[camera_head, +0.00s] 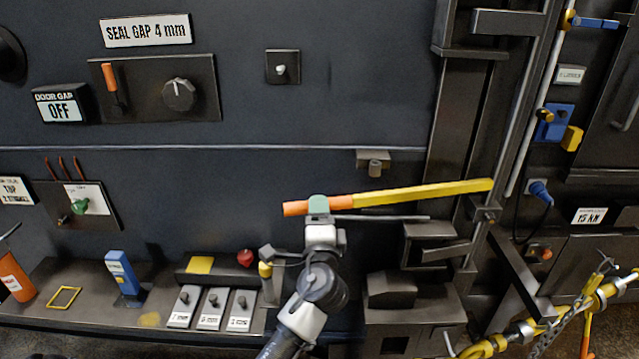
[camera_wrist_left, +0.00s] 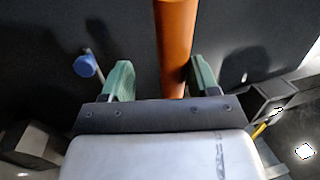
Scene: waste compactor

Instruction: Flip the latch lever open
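The latch lever (camera_head: 425,192) is a long yellow bar with an orange grip at its left end. It lies nearly level in front of the dark panel, rising slightly to the right. My left gripper (camera_head: 318,206) is at the orange grip in the head view. In the left wrist view, the orange grip (camera_wrist_left: 175,40) passes between the green fingers of my left gripper (camera_wrist_left: 160,66). The right finger is close to it, and a clear gap shows to the left finger. Contact cannot be told. My right gripper is not in view.
A dark bracket (camera_head: 430,245) stands below the lever's right half. A shelf on the left holds small labelled switches (camera_head: 211,308), a red knob (camera_head: 245,258) and a blue box (camera_head: 122,272). A yellow rod with a chain (camera_head: 545,330) is at the lower right.

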